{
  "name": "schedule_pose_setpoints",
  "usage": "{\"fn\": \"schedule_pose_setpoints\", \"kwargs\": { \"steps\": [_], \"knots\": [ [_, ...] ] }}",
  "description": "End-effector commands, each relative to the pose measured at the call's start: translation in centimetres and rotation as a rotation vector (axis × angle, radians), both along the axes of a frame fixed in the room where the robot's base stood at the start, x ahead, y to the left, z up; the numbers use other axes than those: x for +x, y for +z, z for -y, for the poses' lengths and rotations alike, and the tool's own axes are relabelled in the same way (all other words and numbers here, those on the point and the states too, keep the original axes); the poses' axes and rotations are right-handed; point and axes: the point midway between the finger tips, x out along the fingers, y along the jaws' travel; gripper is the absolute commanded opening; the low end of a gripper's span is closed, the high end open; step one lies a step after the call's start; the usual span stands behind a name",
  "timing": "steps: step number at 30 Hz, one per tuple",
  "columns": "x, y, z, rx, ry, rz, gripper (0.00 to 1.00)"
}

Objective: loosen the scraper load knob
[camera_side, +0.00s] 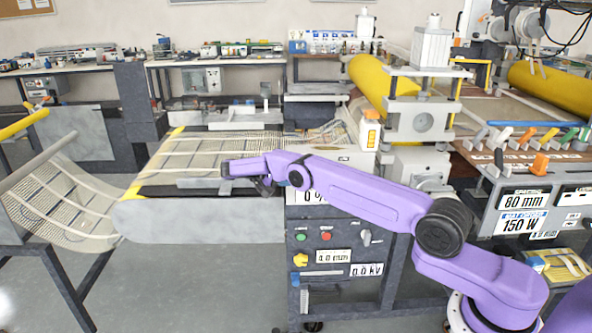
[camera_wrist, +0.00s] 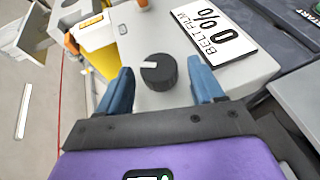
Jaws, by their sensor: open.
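A round black knob (camera_wrist: 158,71) with a white pointer mark stands on a pale grey panel in the wrist view. A plate beside it reads "BELT FILM 0 %" (camera_wrist: 214,33). I cannot read a scraper load label, so I cannot tell if this is that knob. My gripper (camera_wrist: 161,80) is open, its two blue fingers to the left and right of the knob with gaps showing; I cannot tell how far above the panel they are. In the side view my gripper (camera_side: 243,168) is over the machine's near end, and the knob cannot be made out.
The mesh web (camera_side: 205,150) runs left of the machine. A lower panel (camera_side: 335,250) carries buttons, a yellow knob (camera_side: 300,259) and a grey selector (camera_side: 365,236). A yellow roll (camera_side: 378,80) is behind my arm.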

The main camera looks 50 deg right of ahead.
Motion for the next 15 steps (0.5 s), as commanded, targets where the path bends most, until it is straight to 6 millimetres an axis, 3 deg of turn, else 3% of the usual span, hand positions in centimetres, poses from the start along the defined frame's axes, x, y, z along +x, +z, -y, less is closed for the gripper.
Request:
{"fn": "schedule_pose_setpoints", "kwargs": {
  "steps": [5,10,13,15],
  "knots": [
    [0.0,1.2,0.0,0.0,0.001,0.002,0.67],
    [-0.1,3.5,-0.1,-0.002,0.001,0.0,0.67],
    [-0.5,4.2,-0.2,-0.005,0.0,0.0,0.76],
    [-0.8,4.6,-0.3,-0.007,0.001,0.0,0.76]
  ]
}}
